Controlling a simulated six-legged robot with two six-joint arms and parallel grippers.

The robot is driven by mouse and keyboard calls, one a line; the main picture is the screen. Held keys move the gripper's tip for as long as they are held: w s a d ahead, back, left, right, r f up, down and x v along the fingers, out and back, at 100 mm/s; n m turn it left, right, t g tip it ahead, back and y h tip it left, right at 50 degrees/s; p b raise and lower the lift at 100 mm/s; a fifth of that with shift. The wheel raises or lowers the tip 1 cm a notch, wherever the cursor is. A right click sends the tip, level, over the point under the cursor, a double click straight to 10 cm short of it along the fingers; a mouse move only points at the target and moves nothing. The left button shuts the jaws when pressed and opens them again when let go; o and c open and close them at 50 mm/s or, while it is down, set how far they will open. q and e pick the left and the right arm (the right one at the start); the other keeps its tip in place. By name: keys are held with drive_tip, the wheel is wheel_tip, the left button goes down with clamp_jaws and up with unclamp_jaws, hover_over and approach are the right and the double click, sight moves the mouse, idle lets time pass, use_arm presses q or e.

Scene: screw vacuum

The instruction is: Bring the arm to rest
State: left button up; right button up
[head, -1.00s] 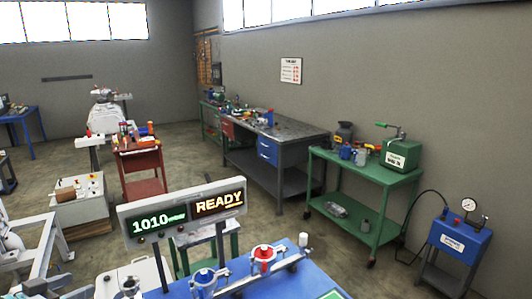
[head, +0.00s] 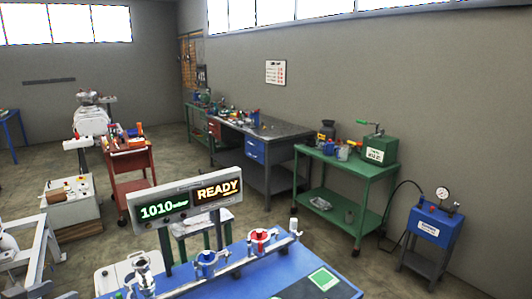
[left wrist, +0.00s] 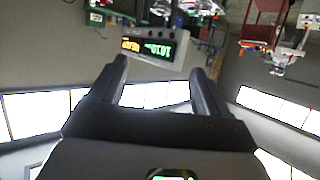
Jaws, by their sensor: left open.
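My left gripper (left wrist: 160,75) shows in the left wrist view, its two dark fingers wide apart with nothing between them. Beyond the fingers, the display box (left wrist: 140,47) appears upside down. In the head view, white frame-like parts stand at the lower left edge, and I cannot make out the gripper's fingers there. My right gripper is in neither view. In the head view the display box (head: 187,201) reads 1010 and READY. It stands behind the blue worktable (head: 240,283).
A metal rail on the worktable carries a blue-ringed fitting (head: 207,262) and a red-ringed fitting (head: 259,240). A green cart (head: 330,168), a workbench (head: 262,138) and a blue unit with a gauge (head: 432,229) stand along the right wall. A red cart (head: 128,165) stands left. Open floor lies between.

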use_arm(q)
drive_tip(key=w+d+f+n, duration=0.2)
drive_tip(key=w+d+f, duration=0.4)
drive_tip(key=d+f, duration=0.2)
drive_tip(key=s+d+f+n+g, duration=0.1)
drive_tip(key=d+f, duration=0.4)
drive_tip(key=d+f+n+g, duration=0.1)
drive_tip(key=d+f+g, duration=0.1)
drive_tip(key=d+f, duration=0.4)
drive_tip(key=s+d+f+g+h, duration=0.1)
drive_tip(key=d+f, duration=0.4)
drive_tip(key=d, duration=0.1)
drive_tip(key=shift+s+d+f+n, duration=0.15)
drive_tip(key=shift+s+n, duration=0.2)
drive_tip(key=shift+n, duration=0.05)
drive_tip(key=s+d+f+g, duration=0.5)
drive_tip(key=s+d, duration=0.2)
drive_tip(key=s, duration=0.4)
drive_tip(key=s+d+f+g, duration=0.45)
drive_tip(key=s+d, duration=0.25)
drive_tip(key=s, duration=0.3)
wheel_tip(320, 180, down, 10)
drive_tip(key=b, duration=1)
drive_tip(key=shift+s+f+m, duration=0.15)
drive_tip(key=shift+f+m, duration=0.05)
drive_tip(key=shift+m, duration=0.1)
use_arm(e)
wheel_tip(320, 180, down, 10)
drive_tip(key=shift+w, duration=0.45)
